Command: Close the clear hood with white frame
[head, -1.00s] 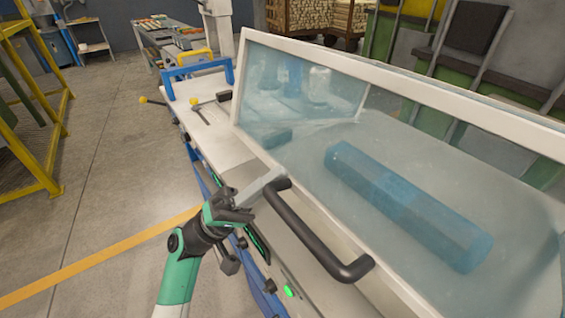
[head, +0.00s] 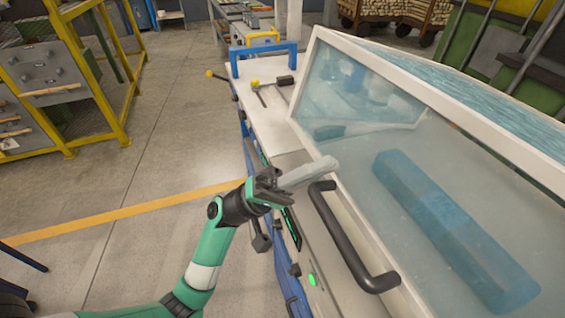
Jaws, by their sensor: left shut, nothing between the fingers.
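The clear hood with white frame (head: 478,132) fills the right side of the head view. Its lower front edge lies low along the machine bed, and I see no clear gap under it. A dark bar handle (head: 346,240) is on its front. A blue block (head: 452,228) shows through the clear panel. My left gripper (head: 335,163) is shut and empty, its pale fingers just beyond the handle's far end. It looks slightly apart from the handle; contact with the hood frame is hard to tell. My right gripper is not in view.
The pale machine bed (head: 262,132) carries small yellow-knobbed levers (head: 256,84) and a blue frame (head: 262,62) at its far end. A green-lit button (head: 311,280) is on its front. A yellow rack (head: 95,75) stands left. The floor between is clear.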

